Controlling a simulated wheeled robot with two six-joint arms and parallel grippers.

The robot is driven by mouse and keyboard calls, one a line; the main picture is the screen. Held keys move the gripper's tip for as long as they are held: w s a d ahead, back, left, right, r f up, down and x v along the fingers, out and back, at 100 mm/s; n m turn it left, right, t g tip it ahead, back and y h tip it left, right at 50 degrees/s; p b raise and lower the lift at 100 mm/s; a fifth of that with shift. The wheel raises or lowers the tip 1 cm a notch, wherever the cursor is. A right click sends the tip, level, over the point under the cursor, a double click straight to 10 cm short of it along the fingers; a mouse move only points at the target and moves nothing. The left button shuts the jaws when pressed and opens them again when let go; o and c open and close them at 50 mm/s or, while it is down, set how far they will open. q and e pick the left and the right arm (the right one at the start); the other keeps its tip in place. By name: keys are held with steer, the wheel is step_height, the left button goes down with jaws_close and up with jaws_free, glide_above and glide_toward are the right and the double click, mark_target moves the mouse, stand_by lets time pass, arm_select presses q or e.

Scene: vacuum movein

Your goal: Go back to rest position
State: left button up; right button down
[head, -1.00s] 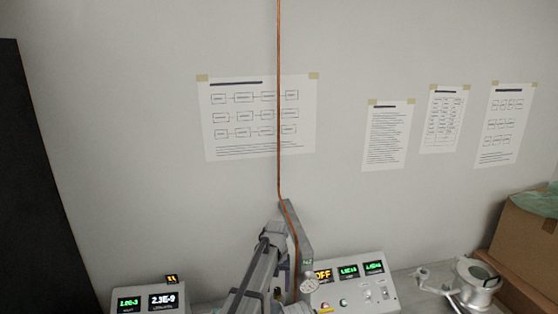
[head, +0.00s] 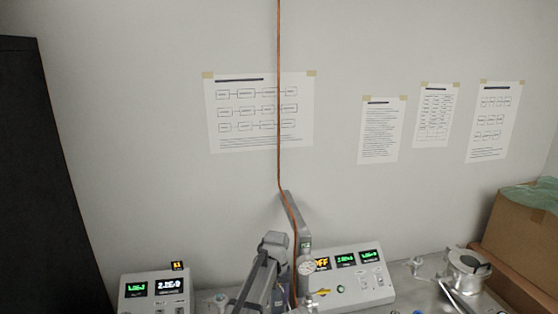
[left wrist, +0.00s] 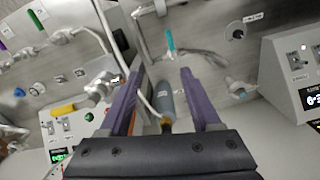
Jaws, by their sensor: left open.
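My left gripper (left wrist: 162,75) shows in the left wrist view with its two purple fingers spread apart. A grey cylinder (left wrist: 164,98) with a yellow end shows in the gap between the fingers. Clear space shows at its sides, and I cannot tell its depth. In the head view a grey arm part of mine rises at the bottom centre, in front of the bench equipment, and its jaws cannot be made out there. My right gripper is in neither view.
A display box (head: 155,292) stands left of the arm and a larger control box (head: 352,277) right of it. A metal valve fitting (head: 467,270) and a cardboard box (head: 518,232) are further right. A copper line (head: 279,120) runs up the wall; a dark cabinet (head: 45,180) stands left.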

arm_select(q)
steer(key=s+a+f+m+b, duration=0.1)
steer(key=s+f+b, duration=0.5)
steer(key=s, duration=0.3)
steer(key=s+a+f+m+b, duration=0.1)
steer(key=s+a+f+b, duration=0.1)
steer(key=s+f+b, duration=0.4)
steer(key=s+a+f+m+y+b, duration=0.1)
steer(key=s+f+b, duration=0.5)
steer(key=s, duration=0.7)
steer(key=shift+s+a+f+m, duration=0.15)
steer(key=shift+a+m, duration=0.15)
steer(key=shift+a, duration=0.25)
